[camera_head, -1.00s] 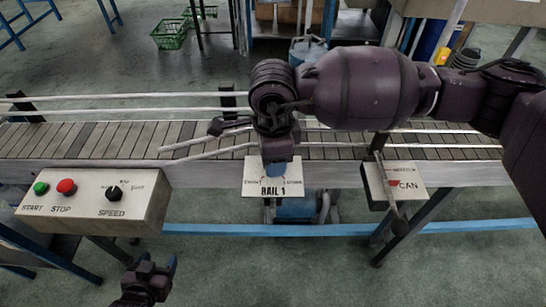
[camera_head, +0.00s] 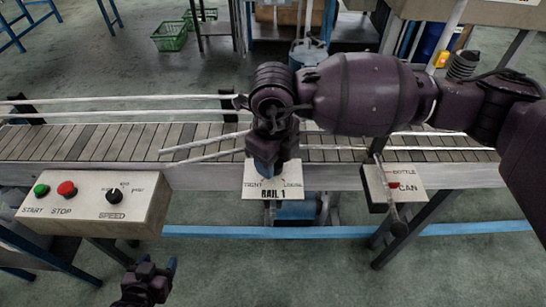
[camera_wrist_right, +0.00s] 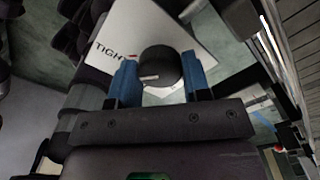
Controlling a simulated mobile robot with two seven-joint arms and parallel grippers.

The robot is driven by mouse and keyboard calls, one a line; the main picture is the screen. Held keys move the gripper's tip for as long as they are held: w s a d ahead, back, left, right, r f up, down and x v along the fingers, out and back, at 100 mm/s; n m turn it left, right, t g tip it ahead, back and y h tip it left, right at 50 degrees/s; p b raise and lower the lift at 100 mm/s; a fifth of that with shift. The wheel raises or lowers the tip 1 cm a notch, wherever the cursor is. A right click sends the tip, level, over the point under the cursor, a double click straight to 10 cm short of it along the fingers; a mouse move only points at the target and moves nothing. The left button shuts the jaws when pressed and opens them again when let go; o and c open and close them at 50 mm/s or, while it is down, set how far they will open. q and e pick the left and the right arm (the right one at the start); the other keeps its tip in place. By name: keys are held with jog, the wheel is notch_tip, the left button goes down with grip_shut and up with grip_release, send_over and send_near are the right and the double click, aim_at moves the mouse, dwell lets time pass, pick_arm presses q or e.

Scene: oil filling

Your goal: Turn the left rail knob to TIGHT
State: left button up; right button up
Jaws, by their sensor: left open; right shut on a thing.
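The left rail knob (camera_wrist_right: 160,65) is a black round knob with a white pointer line, on the white RAIL 1 plate (camera_head: 256,190). In the right wrist view it stands between the two blue fingers of my right gripper (camera_wrist_right: 159,78), which is shut on it. The pointer line lies toward the left finger, on the side of the word TIGHT (camera_wrist_right: 110,52). In the head view my right gripper (camera_head: 267,170) covers the knob, with TIGHT and LOOSE printed on either side. My left gripper (camera_head: 152,276) is open and empty at the bottom left, away from the panels.
A conveyor (camera_head: 100,141) with guide rails (camera_head: 205,146) runs across behind the plate. A control box (camera_head: 85,200) with a green START button, red STOP button and SPEED knob is at the left. A BOTTLE/CAN plate (camera_head: 405,182) with a lever is at the right.

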jog(key=shift+m, duration=0.5)
jog(key=o, duration=0.9)
notch_tip(320, 180, up, 11)
jog(key=shift+f, duration=0.1)
dwell(0.6)
jog(key=shift+s, duration=0.1)
